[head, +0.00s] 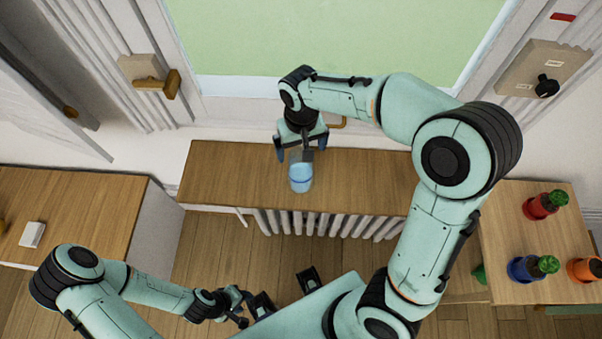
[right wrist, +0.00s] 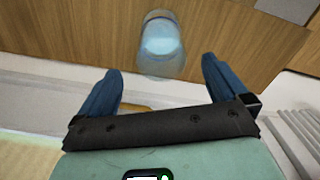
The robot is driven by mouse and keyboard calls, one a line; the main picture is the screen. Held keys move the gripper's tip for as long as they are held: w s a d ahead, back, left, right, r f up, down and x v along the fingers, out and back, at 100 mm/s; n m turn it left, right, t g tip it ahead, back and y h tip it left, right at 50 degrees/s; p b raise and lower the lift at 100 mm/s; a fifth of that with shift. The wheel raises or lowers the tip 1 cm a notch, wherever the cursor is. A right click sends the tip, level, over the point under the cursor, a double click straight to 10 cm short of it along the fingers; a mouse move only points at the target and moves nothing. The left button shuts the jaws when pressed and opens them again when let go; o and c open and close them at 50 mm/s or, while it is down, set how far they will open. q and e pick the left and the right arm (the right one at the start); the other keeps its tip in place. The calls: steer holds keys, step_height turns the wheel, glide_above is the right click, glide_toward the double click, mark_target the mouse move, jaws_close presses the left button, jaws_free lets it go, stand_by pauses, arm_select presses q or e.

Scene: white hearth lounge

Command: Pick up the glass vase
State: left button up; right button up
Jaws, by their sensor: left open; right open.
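The glass vase (head: 301,178) is clear with a pale blue tint and stands on a narrow wooden shelf (head: 225,177) near its front edge. It also shows in the right wrist view (right wrist: 161,46), just beyond the fingertips and roughly centred between them. My right gripper (head: 302,150) is open above and behind the vase, with its blue fingers apart and nothing between them; it also shows in the right wrist view (right wrist: 162,70). Whether a finger touches the vase is not clear. My left gripper (head: 242,308) is open and empty, low near my body.
A white ribbed radiator (head: 335,224) is under the shelf. A side table (head: 505,235) at right holds red (head: 540,206), blue (head: 527,268) and orange (head: 584,270) pots with green tops. A wooden cabinet (head: 80,205) at left holds a small white block (head: 32,234).

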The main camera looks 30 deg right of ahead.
mark_target(299, 152)
steer(key=f, duration=0.3)
steer(key=shift+w+a, duration=0.1)
steer(key=shift+w, duration=0.25)
steer(key=f, duration=0.5)
steer(key=shift+s+f+b, duration=0.1)
steer(key=shift+s+b, duration=0.2)
steer(key=shift+s, duration=0.05)
jaws_close()
